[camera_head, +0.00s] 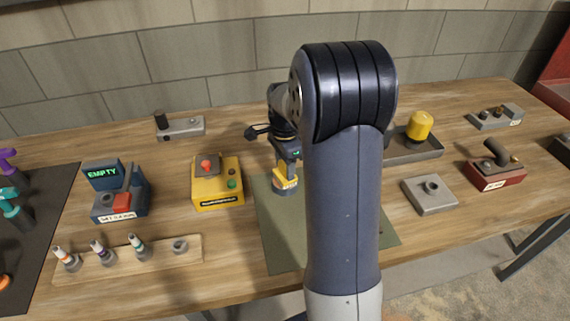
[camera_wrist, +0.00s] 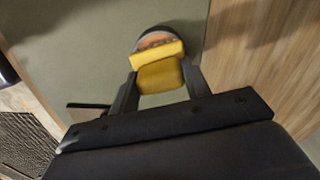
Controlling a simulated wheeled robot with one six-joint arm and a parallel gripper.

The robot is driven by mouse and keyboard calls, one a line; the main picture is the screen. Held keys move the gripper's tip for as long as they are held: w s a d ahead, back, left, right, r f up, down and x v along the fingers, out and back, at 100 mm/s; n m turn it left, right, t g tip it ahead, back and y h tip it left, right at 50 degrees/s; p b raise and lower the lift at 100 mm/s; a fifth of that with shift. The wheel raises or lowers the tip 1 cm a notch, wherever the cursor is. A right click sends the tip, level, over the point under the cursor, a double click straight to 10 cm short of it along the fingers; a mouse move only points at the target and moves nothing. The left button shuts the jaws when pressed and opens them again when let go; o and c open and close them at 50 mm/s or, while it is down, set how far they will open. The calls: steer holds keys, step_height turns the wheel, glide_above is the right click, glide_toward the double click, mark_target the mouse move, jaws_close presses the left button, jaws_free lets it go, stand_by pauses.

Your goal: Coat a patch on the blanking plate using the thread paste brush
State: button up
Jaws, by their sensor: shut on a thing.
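My gripper (camera_head: 286,168) is shut on a yellow tool (camera_head: 284,185), over the left part of the green mat. The wrist view shows the tool's yellow body (camera_wrist: 160,72) between the fingers, with a round dark-rimmed end and an orange patch beyond it. I cannot tell for sure that it is the thread paste brush, nor whether its end touches the mat. A square grey plate (camera_head: 419,198) with a round raised boss lies right of the mat; it may be the blanking plate. My arm hides the middle of the mat.
The green mat (camera_head: 280,237) lies mid-bench. A wooden rack (camera_head: 112,267) holds several colour-banded items and a grey ring (camera_head: 180,246). A yellow button box (camera_head: 216,192), a blue "EMPTY" device (camera_head: 119,190), a tray (camera_head: 414,153) and a red device (camera_head: 496,176) stand around it.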

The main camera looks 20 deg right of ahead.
stand_by(0.5)
steer(key=shift+r+p, duration=2.8)
steer(key=shift+r, duration=0.7)
